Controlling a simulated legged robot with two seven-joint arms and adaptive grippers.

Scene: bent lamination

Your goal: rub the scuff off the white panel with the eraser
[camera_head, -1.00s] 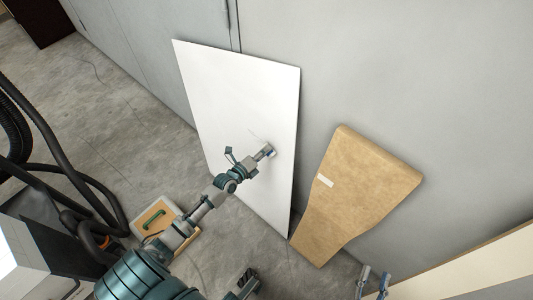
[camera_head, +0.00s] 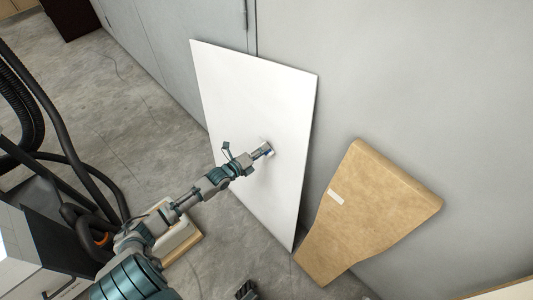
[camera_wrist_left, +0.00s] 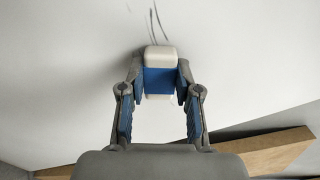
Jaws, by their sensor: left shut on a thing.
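The white panel (camera_head: 240,95) leans against the grey wall and also fills much of the left wrist view (camera_wrist_left: 60,70). My left gripper (camera_head: 266,150) is at the panel's right half, shut on the eraser (camera_wrist_left: 160,60), a white block with a blue sleeve. The eraser's far end is at the panel face and appears to touch it. Thin dark scuff lines (camera_wrist_left: 157,18) show just beyond the eraser in the left wrist view; in the head view the scuff cannot be made out. A dark part of my right gripper (camera_head: 246,290) shows at the bottom edge, mostly cut off.
A brown wooden piece (camera_head: 365,215) with a white label leans right of the panel. Black hoses (camera_head: 65,150) and a white-topped machine (camera_head: 30,265) stand at the left. A light board (camera_head: 185,240) lies behind my left arm. Concrete floor is open left of the panel.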

